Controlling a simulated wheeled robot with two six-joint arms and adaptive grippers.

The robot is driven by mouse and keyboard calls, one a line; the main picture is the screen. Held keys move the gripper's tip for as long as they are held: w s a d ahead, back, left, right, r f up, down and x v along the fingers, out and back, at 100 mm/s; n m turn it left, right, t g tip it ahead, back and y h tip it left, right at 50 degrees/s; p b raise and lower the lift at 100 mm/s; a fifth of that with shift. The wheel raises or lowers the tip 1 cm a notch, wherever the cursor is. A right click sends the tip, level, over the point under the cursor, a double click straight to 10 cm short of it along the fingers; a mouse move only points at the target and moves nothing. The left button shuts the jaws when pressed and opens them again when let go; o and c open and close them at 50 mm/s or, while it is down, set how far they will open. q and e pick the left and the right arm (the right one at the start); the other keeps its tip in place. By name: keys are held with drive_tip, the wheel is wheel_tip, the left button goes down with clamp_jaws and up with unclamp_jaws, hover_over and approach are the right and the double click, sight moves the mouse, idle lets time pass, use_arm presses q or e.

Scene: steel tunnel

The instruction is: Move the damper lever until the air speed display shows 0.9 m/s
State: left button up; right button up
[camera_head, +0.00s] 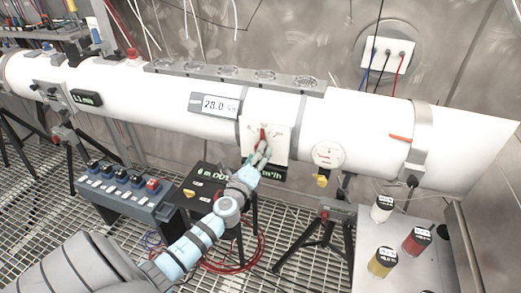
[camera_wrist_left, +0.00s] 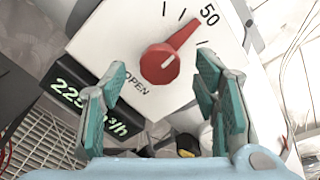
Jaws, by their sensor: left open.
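The damper lever is a red knob with a pointer (camera_head: 263,134) on a white square plate (camera_head: 282,145) on the white duct. In the left wrist view the red knob (camera_wrist_left: 165,62) shows its pointer tilted up and right toward the 50 mark; "OPEN" is printed below it. My left gripper (camera_head: 260,153) is just below and in front of the plate. In the left wrist view its teal fingers (camera_wrist_left: 160,68) are apart, one on each side of the knob, and I see no contact. The small dark display (camera_head: 87,98) at the left on the duct appears to read 1.1 m/s.
A dark display (camera_wrist_left: 88,105) beside the plate reads about 225 m³/h. A display (camera_head: 214,104) on the duct reads about 20.0. A round gauge (camera_head: 328,154) sits right of the plate. A blue-grey control box (camera_head: 125,190) and tripods stand on the grating below.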

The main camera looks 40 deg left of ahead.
use_arm(q)
drive_tip(key=x, duration=0.3)
drive_tip(key=shift+w, duration=0.15)
drive_tip(key=shift+c, duration=0.4)
drive_tip(key=c, duration=1.1)
drive_tip(key=n+b, duration=0.1)
drive_tip(key=n, duration=0.1)
drive_tip(key=shift+f+n+b, duration=0.2)
drive_tip(key=shift+n+b, duration=0.2)
drive_tip(key=shift+r+n, duration=0.1)
drive_tip(key=shift+n, duration=0.2)
drive_tip(key=shift+r, duration=0.1)
drive_tip(key=o, duration=1.2)
